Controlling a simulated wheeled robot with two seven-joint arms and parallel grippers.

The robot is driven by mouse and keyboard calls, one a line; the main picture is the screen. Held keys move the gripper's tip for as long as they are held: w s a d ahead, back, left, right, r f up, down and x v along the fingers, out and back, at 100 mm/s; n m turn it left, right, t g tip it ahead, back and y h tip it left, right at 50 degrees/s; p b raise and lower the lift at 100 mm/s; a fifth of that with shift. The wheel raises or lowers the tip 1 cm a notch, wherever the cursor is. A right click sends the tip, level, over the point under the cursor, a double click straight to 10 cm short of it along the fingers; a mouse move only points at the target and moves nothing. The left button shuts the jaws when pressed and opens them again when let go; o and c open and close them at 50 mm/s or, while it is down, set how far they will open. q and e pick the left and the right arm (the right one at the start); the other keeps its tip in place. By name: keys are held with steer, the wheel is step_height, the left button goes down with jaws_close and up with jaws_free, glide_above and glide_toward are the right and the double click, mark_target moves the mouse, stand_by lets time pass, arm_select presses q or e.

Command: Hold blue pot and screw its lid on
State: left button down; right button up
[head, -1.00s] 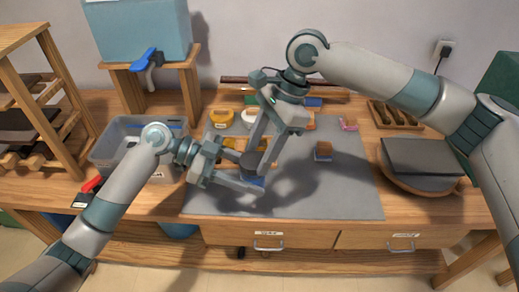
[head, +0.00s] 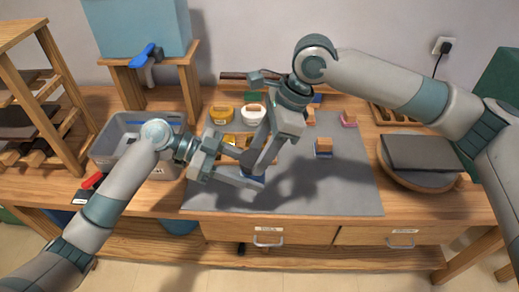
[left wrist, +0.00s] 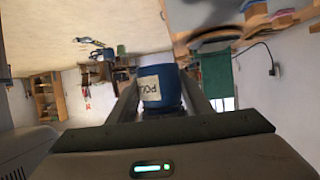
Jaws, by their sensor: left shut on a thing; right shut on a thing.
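The blue pot (head: 257,178) is low over the grey mat, between the fingers of my left gripper (head: 250,180), which is shut on it. In the left wrist view the pot (left wrist: 158,86) shows a pale label with dark lettering, between the two fingers. My right gripper (head: 258,160) comes down from above and is shut on a dark lid (head: 249,158) at the pot's top. The fingers hide most of the lid and rim, so I cannot tell whether the lid sits on the thread.
A grey bin (head: 112,160) is left; a round board with a dark slab (head: 420,153) is right.

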steer(key=o, duration=1)
steer(key=shift+r, duration=2.3)
steer(key=shift+c, duration=0.3)
